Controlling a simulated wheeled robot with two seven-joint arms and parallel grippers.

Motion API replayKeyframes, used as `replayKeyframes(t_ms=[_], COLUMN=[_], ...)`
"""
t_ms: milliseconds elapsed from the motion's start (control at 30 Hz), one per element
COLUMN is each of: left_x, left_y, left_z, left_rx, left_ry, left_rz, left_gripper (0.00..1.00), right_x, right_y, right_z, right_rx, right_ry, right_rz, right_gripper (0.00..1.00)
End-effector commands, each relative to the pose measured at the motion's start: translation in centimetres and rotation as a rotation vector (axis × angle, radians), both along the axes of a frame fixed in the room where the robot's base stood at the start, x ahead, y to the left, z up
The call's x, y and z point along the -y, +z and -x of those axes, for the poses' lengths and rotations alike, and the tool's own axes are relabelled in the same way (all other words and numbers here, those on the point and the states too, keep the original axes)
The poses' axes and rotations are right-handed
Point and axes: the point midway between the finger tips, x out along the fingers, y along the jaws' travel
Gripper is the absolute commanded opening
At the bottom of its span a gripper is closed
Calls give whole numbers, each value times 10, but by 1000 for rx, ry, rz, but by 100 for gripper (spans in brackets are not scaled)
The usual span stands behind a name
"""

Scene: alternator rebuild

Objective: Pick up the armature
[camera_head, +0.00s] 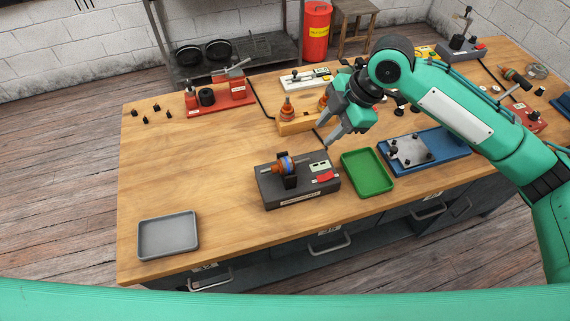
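An armature (286,165), copper-coloured with a blue band and a shaft, lies across the dark cradle on top of a black test box (303,198). Similar orange parts (287,108) stand in a wooden block (296,127) behind it. My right gripper (327,141) is above the table, behind and to the right of the armature, pointing down. Its two grey fingers look apart, with nothing visible between them. My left gripper is out of view.
A green tray (367,173) sits right of the test box, beside a blue fixture (447,148) with a metal plate. A grey tray (168,236) is at the front left. A red fixture (221,102) stands at the back left. The table's left middle is clear.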

Motion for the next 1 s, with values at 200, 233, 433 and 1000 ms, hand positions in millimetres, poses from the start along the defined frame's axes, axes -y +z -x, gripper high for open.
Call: replayKeyframes(t_ms=[200, 233, 433, 1000], left_x=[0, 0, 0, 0], left_y=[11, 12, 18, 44], left_z=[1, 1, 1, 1], left_rx=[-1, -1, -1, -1], left_ry=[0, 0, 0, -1], left_rz=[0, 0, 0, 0], left_gripper=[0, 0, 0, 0], right_x=[-17, -20, -31, -50], right_y=[-35, -40, -67, -122], right_z=[-1, -1, -3, -6], right_rx=[-6, -5, -3, -2], right_ry=[2, 2, 0, 1], right_rz=[1, 0, 1, 1], right_gripper=[34, 34, 34, 34])
